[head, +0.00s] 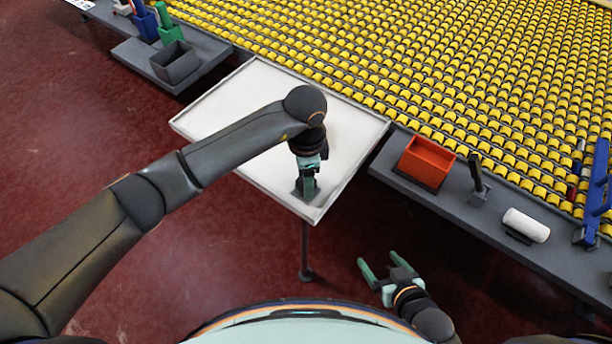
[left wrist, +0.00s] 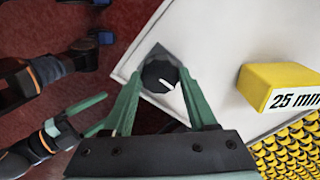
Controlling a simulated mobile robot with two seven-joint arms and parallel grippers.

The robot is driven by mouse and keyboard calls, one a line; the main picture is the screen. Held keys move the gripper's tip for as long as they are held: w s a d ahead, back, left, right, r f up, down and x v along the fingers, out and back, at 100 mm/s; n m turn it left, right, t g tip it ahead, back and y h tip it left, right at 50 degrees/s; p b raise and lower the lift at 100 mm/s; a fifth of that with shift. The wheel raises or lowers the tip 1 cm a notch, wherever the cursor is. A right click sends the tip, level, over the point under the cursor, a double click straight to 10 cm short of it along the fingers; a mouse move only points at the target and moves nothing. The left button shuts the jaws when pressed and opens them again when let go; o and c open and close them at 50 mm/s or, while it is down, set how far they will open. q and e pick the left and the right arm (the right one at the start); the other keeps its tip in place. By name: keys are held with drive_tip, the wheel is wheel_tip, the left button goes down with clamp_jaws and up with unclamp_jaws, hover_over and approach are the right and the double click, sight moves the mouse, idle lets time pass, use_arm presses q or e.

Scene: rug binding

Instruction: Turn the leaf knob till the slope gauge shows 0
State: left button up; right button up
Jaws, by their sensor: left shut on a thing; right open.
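The leaf (head: 235,100) is a pale, rimmed board beside the yellow roller bed. The leaf knob (left wrist: 158,78) is round and black with a white pointer line, on a dark square base (head: 314,197) at the leaf's near corner. My left gripper (head: 306,186) points down there. In the left wrist view its two green fingers (left wrist: 160,72) are shut on the knob, one on each side. My right gripper (head: 384,264) is open and empty, off the leaf's near side, over the floor. I cannot make out a slope gauge in either view.
A grey shelf at right carries an orange bin (head: 427,160), a dark upright tool (head: 478,180) and a white roll (head: 526,224). A grey bin (head: 175,64) stands at upper left.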

use_arm(q)
drive_tip(key=c, duration=0.3)
drive_tip(key=shift+m, duration=0.3)
